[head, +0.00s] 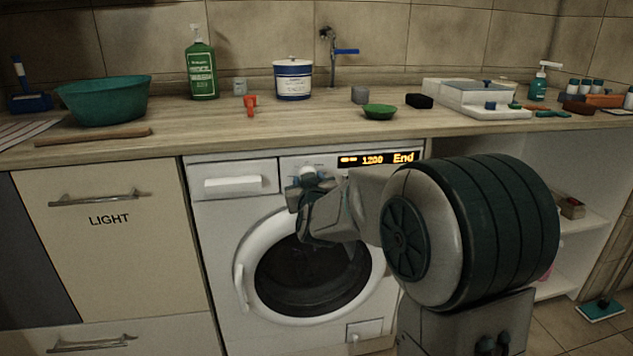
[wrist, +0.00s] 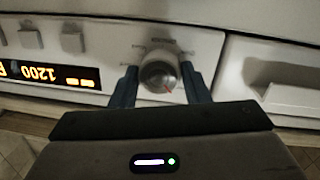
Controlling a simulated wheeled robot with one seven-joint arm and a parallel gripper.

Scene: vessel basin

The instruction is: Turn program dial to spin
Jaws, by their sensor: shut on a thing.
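The washing machine (head: 232,217) stands under the counter, with its round door (head: 312,281) closed. Its display (head: 378,159) is lit and reads "1200" and "End"; the display also shows upside down in the wrist view (wrist: 50,76). The program dial (wrist: 159,74) is a silver knob with a small red mark, on the white panel.
The detergent drawer (head: 235,181) is closed, left of the dial. The wooden counter (head: 330,118) above holds a teal basin (head: 104,100), a green bottle (head: 201,65), a white-blue tub (head: 293,79) and a green bowl (head: 380,111). Open shelves (head: 575,217) are at right.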

